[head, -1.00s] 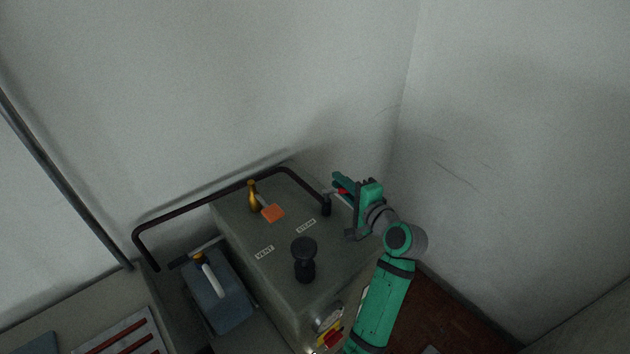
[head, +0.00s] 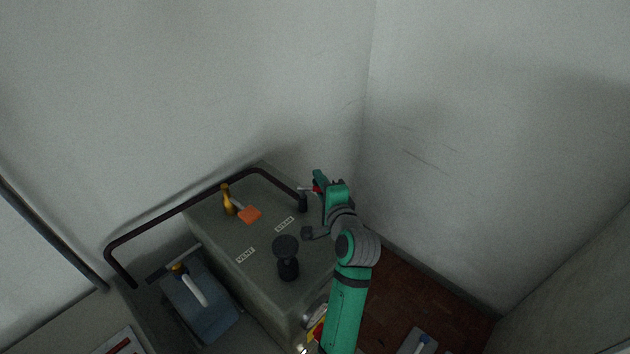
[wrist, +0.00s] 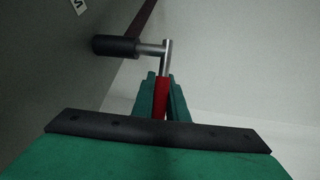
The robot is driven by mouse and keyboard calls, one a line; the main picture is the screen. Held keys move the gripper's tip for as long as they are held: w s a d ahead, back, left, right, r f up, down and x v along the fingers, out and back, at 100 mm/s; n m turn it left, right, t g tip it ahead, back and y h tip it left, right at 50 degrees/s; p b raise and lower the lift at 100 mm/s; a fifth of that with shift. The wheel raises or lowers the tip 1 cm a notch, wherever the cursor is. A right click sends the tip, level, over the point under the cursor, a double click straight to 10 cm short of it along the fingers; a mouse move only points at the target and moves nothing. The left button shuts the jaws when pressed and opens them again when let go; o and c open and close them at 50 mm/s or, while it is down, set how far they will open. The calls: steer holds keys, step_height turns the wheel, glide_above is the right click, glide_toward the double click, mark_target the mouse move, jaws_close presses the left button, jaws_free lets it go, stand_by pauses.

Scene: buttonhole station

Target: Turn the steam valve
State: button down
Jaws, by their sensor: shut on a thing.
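The steam valve (head: 303,204) is a dark upright post with a metal stem and a red lever, at the far right corner of the grey box top, near the STEAM label (head: 285,224). My gripper (head: 319,184) is beside it on the right, shut on the red lever. In the wrist view, the valve's dark cylinder (wrist: 116,47) lies at upper left, with a bent metal stem running to the red lever (wrist: 160,98) between the green fingers of my gripper (wrist: 162,82). The lever's far end is hidden in the gripper.
A dark knob (head: 287,258) stands on the grey box (head: 260,262) near the VENT label (head: 245,255). A brass fitting (head: 227,200) with an orange tag (head: 249,214) is behind. A brown rail (head: 180,208) runs along the back.

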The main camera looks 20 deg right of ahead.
steer(key=c, duration=1.7)
jaws_free()
steer(key=shift+c, duration=0.2)
steer(key=s, duration=0.3)
steer(key=s+r, duration=0.1)
steer(key=s, duration=0.3)
steer(key=s+r, duration=0.1)
steer(key=s, duration=0.2)
steer(key=shift+s+a, duration=0.3)
steer(key=shift+s, duration=0.05)
